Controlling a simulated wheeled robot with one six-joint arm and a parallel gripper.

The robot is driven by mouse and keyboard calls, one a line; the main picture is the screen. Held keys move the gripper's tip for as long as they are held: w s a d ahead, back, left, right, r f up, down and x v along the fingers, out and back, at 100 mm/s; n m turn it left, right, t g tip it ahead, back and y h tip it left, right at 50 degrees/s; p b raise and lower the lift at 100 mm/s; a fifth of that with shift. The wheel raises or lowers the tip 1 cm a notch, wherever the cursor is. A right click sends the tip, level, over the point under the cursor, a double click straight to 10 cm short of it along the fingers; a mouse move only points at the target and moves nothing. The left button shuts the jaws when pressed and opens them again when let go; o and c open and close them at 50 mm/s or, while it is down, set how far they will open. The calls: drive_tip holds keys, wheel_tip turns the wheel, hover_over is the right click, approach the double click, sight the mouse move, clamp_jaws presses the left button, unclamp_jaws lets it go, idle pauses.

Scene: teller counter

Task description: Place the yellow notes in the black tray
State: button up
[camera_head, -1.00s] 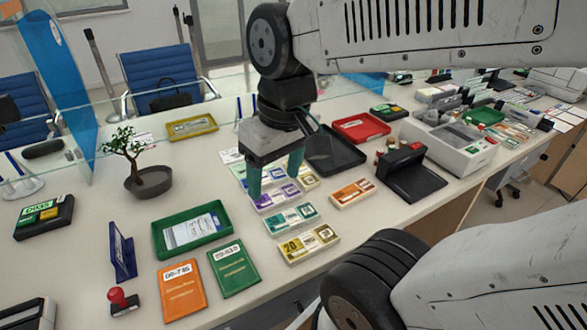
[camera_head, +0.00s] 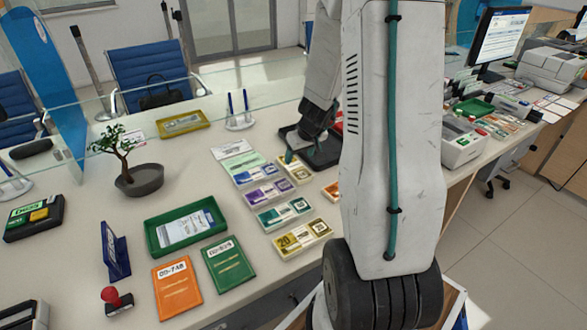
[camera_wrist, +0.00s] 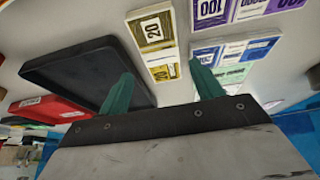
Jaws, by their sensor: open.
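A bundle of yellow notes (camera_head: 296,170) marked 20 lies flat on the counter, just left of the black tray. It also shows in the wrist view (camera_wrist: 155,42), beyond and between my fingers. The black tray (camera_wrist: 85,68) lies left of it in the wrist view; in the head view the tray (camera_head: 322,158) is partly hidden by my arm. It looks empty where visible. My gripper (camera_head: 303,151) is open and empty, with its green fingers over the tray's near-left side; the wrist view shows the fingers (camera_wrist: 162,90) apart. Another yellow bundle (camera_head: 303,237) lies nearer the counter's front.
Purple (camera_head: 268,192) and green (camera_head: 284,213) note bundles lie left and in front. A green tray (camera_head: 152,238), a bonsai (camera_head: 140,180) and a pen stand (camera_head: 239,122) are farther left. My arm hides the counter's right middle.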

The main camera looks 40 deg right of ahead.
sight(294, 166)
drive_tip(key=shift+w+x, duration=0.15)
drive_tip(key=shift+x, duration=1.55)
drive_tip(key=shift+w+x, duration=0.15)
drive_tip(key=shift+x, duration=1.55)
drive_tip(key=shift+r, duration=0.15)
drive_tip(key=c, duration=0.9)
drive_tip(key=shift+o, duration=0.2)
